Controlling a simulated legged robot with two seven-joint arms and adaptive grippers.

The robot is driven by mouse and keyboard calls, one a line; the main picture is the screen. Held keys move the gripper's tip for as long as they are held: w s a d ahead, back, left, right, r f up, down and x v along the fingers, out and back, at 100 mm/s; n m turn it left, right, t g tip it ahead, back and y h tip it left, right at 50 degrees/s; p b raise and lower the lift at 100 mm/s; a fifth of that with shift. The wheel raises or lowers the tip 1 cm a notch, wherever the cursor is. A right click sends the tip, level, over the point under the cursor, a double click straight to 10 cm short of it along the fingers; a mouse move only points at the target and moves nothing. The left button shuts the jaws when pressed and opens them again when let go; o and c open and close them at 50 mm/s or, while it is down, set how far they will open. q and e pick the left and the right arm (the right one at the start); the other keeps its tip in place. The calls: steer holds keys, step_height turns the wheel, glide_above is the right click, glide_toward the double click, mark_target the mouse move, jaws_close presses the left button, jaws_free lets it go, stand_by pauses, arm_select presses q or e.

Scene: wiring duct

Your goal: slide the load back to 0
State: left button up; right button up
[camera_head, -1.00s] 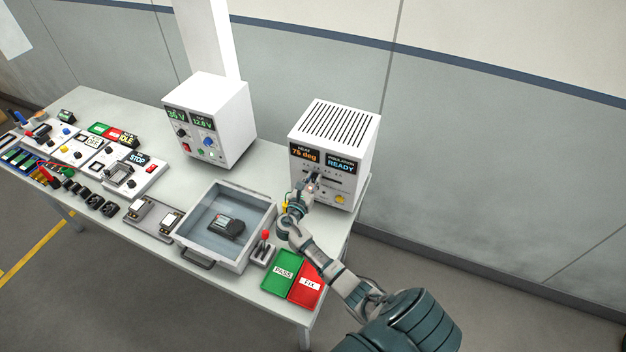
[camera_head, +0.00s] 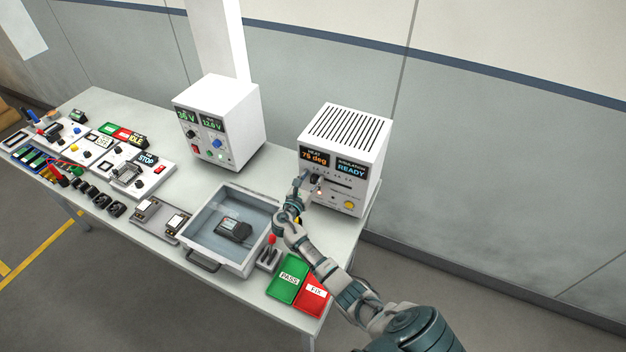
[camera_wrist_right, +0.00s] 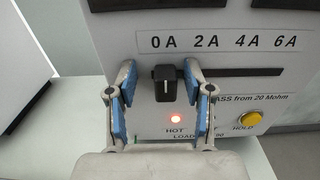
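The white load box (camera_head: 340,130) stands at the right end of the table, with a slider on its front. My left gripper is not in view.
A red lamp marked HOT (camera_wrist_right: 175,118) is lit below the knob, and a yellow HOLD button (camera_wrist_right: 250,119) is to its right. A grey tray (camera_head: 257,262) with a dark device (camera_head: 234,229), a green PASS pad (camera_head: 288,278) and a red FIX pad (camera_head: 315,294) lie nearby.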

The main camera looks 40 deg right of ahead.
steer(key=shift+s+a+r, duration=0.1)
steer(key=shift+a, duration=0.3)
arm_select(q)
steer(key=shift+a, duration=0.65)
arm_select(e)
steer(key=v, duration=1.2)
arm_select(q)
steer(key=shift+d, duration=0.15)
arm_select(e)
steer(key=shift+d, duration=0.15)
